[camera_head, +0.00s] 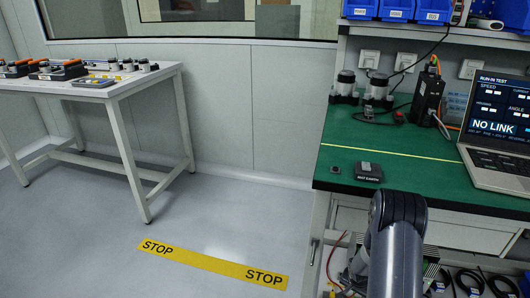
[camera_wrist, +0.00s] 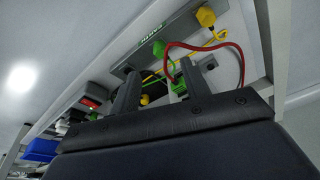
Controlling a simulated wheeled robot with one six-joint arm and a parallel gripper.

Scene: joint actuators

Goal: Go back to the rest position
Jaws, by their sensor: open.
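My gripper (camera_wrist: 158,82) shows in the wrist view with its two dark fingers apart. I see nothing held between them. Beyond the fingers are a grey labelled strip (camera_wrist: 183,35), green and yellow connectors and a red cable (camera_wrist: 232,48); I cannot tell how far off they are. In the head view my dark grey arm rises at the lower right, in front of the bench's near edge. My fingers cannot be made out in that view.
The green-topped bench (camera_head: 345,145) carries a small black box (camera_head: 368,172), motors (camera_head: 378,90), a black power unit (camera_head: 428,98) and a laptop (camera_head: 498,130). Cables hang below it. A white table (camera_head: 115,92) stands left. The floor with yellow STOP tape (camera_head: 212,264) is clear.

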